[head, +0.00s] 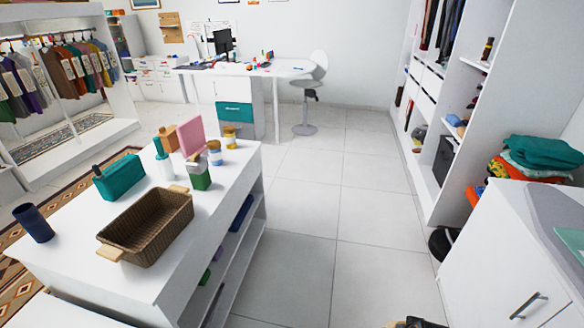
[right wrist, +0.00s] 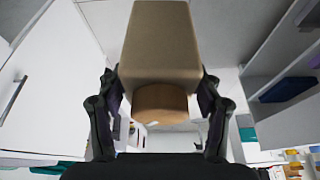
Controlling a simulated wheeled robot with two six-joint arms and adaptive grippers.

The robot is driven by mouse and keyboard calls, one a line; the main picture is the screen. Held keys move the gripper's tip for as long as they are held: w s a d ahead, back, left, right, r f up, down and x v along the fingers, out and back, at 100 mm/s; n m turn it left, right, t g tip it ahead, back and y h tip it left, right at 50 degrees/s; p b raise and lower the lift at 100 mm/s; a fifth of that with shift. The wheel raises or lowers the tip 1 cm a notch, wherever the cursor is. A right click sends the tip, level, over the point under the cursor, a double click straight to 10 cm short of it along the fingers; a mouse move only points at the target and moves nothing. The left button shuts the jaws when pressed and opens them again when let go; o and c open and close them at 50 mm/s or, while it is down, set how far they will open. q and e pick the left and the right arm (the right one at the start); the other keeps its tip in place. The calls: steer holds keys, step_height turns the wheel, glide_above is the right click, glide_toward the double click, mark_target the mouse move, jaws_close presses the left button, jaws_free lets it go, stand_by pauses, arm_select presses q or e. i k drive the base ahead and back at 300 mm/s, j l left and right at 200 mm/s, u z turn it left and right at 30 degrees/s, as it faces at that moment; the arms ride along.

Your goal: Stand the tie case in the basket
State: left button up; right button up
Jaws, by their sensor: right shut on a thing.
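The brown woven basket (head: 150,228) with light wooden handles stands on the white island and looks empty. My right gripper (right wrist: 160,88) is shut on a tapered beige case (right wrist: 160,42) with a round brown end, probably the tie case. Its fingers press on both sides, and the case's far end runs out of the top of the right wrist view. In the head view only a bit of the right gripper (head: 420,323) shows at the bottom edge, over the floor and apart from the basket. My left gripper is not in view.
A white cabinet (head: 500,255) stands at right. The tiled floor between is clear.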

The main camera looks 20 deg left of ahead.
mark_target(152, 225)
steer(key=i+z, duration=0.2)
steer(key=i, duration=0.55)
steer(key=i+z, duration=0.15)
steer(key=i, duration=0.6)
steer(key=i+j+z, duration=0.2)
steer(key=i, duration=0.5)
steer(key=i+l+u, duration=0.1)
steer(key=u, duration=4.35)
